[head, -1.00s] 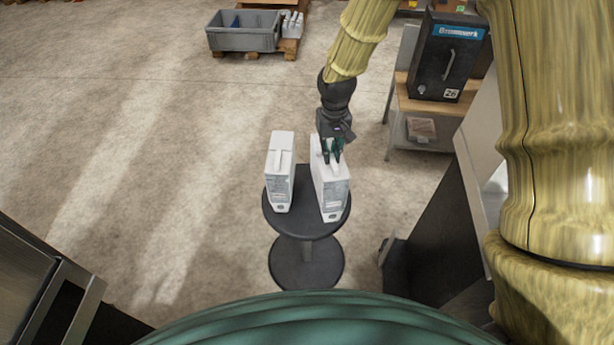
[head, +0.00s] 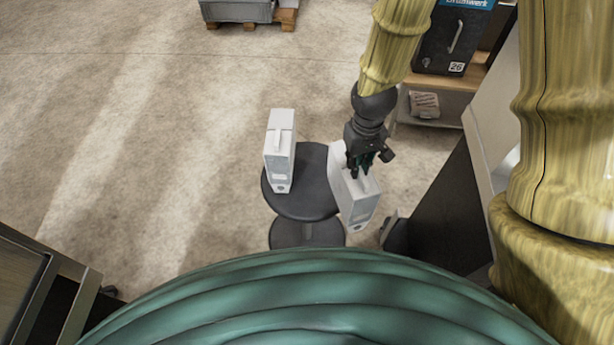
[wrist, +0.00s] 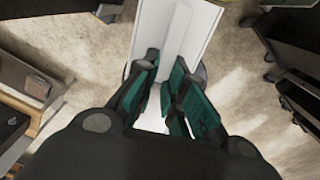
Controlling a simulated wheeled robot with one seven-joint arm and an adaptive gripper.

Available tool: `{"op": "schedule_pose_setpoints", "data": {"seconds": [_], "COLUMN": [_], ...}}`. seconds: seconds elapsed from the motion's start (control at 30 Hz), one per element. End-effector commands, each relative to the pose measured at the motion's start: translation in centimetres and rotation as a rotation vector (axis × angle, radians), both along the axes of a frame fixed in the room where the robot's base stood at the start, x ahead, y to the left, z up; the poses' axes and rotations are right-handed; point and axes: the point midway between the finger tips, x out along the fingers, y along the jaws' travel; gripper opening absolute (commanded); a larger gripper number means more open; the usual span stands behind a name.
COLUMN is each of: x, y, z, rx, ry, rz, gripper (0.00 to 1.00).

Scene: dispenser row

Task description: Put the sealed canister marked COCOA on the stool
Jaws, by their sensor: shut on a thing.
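A round black stool (head: 308,207) stands in the middle of the head view. One white canister (head: 279,160) stands upright on its left part. My gripper (head: 360,170) is shut on the handle of a second white canister (head: 356,200), at the stool's right edge. The held canister is slightly tilted and reaches beyond the seat's edge; I cannot tell whether it touches the stool. In the wrist view its white top (wrist: 178,35) lies between and beyond the fingers. The labels on both canisters are too small to read, so I cannot tell which is marked COCOA.
A dark dispenser box numbered 26 (head: 450,40) stands on a wooden shelf unit (head: 440,100) at the upper right. A grey crate on a pallet (head: 238,12) is at the top. A dark cabinet stands right of the stool. The floor to the left is open.

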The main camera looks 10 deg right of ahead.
Motion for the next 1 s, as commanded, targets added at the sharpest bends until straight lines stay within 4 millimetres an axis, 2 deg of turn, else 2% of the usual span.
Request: {"op": "schedule_pose_setpoints", "data": {"seconds": [0.13,0.27,0.8,1.0], "x": [-0.6,0.7,11.0,14.1], "y": [0.0,0.1,1.6,2.0], "z": [0.0,0.1,-0.8,-1.2], "rx": [0.001,0.002,0.002,0.002], "ry": [-0.003,-0.002,-0.002,-0.002], "rz": [0.007,0.008,0.006,0.007], "gripper": [0.0,0.0,0.0,0.0]}}
